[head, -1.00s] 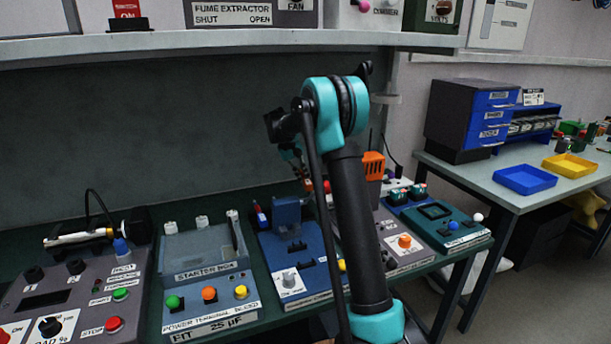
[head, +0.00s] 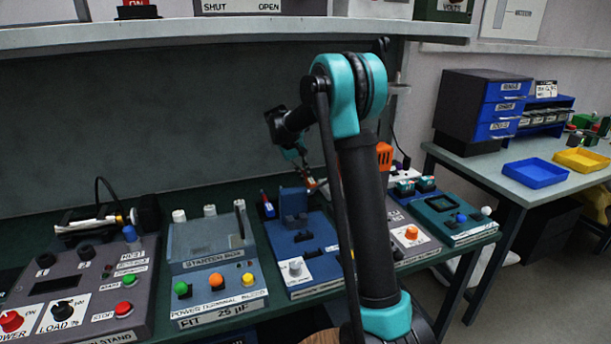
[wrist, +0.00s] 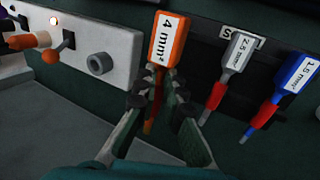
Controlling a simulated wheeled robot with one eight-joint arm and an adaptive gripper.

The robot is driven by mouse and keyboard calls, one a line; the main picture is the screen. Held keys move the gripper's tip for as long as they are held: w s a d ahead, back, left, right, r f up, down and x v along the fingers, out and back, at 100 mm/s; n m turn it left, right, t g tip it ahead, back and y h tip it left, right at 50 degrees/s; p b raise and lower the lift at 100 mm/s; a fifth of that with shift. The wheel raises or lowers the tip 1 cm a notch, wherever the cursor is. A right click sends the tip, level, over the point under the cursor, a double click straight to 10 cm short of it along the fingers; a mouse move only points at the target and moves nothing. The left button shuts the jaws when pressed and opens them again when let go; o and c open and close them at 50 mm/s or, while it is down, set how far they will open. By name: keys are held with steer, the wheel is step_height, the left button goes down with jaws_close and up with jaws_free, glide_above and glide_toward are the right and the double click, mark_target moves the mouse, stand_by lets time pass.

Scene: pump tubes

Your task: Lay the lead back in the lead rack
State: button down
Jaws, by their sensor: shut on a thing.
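In the wrist view an orange lead tagged 4 mm² (wrist: 167,40) stands between the fingers of my gripper (wrist: 158,105). The gripper is shut on its lower part, where a narrow red-orange stem (wrist: 150,122) shows between the fingers. To its right a grey lead tagged 2.5 mm² (wrist: 233,55) and a blue lead tagged 1.5 mm² (wrist: 293,80) stand at a dark rack plate (wrist: 263,52). I cannot tell whether the orange lead touches the rack. In the head view my gripper (head: 309,182) is small, above the blue unit and partly behind my arm.
A light panel (wrist: 88,40) with a grey knob (wrist: 100,63) lies left of the gripper. In the head view the starter box (head: 213,255) and other units line the green bench. A shelf (head: 250,28) overhangs it. A side table (head: 500,175) holds blue and yellow trays.

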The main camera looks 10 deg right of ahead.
steer(key=shift+f, duration=3.5)
steer(key=shift+f, duration=0.1)
steer(key=c, duration=1.6)
jaws_free()
steer(key=shift+o, duration=0.2)
